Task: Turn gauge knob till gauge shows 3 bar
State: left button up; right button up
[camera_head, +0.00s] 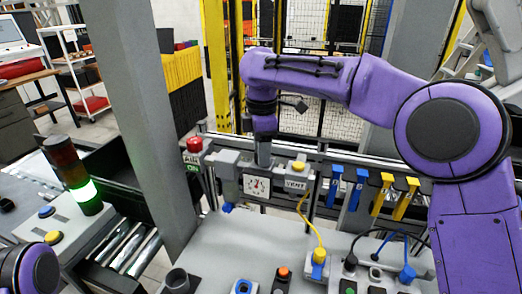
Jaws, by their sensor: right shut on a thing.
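The gauge (257,186) is a white square dial on a grey block at the back edge of the bench; its needle is too small to read. My right gripper (263,163) points straight down just above the dial and is shut on the gauge knob, which the fingers hide. A "VENT" label (295,184) sits right of the dial, with a yellow button above it. A bit of my left arm shows at the lower left corner; its gripper is out of view.
A red button (194,145) stands left of the gauge. Blue handles (335,185) and yellow handles (383,190) hang to the right. A yellow cable runs to a yellow plug (319,256). A lit green stack light (84,193) stands left.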

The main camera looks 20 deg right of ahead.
jog(key=shift+d+r+n, duration=0.1)
jog(key=shift+r+n, duration=0.15)
jog(key=shift+n, duration=0.45)
jog(key=o, duration=1)
jog(key=shift+o, duration=0.2)
jog(key=shift+f, duration=0.15)
notch_tip(320, 180, up, 10)
jog(key=shift+r, duration=0.25)
jog(key=shift+w, duration=0.1)
